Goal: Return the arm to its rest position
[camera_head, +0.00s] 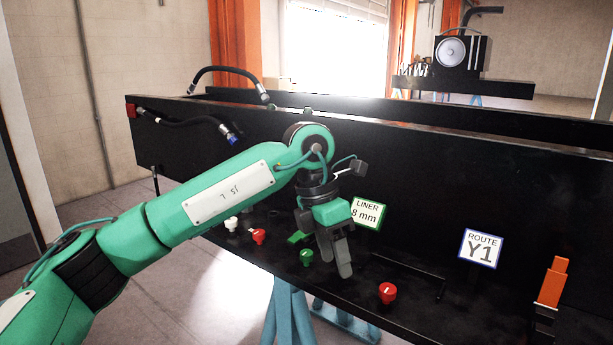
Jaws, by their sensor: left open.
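My left arm (215,195) is green and reaches in from the lower left toward the middle of the picture. My left gripper (335,268) hangs at its end, fingers pointing down, in front of the black beam. It is open, and I see nothing between its fingers. A green knob (307,256) shows just left of the fingers; I cannot tell whether they touch. My right gripper is not in view.
The black beam (430,200) carries a "LINER 8 mm" sign (368,213), a "ROUTE Y1" sign (480,249), red knobs (387,292) and a white knob (231,224). Black hoses (190,121) lie at left. An orange-handled part (552,284) stands at right.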

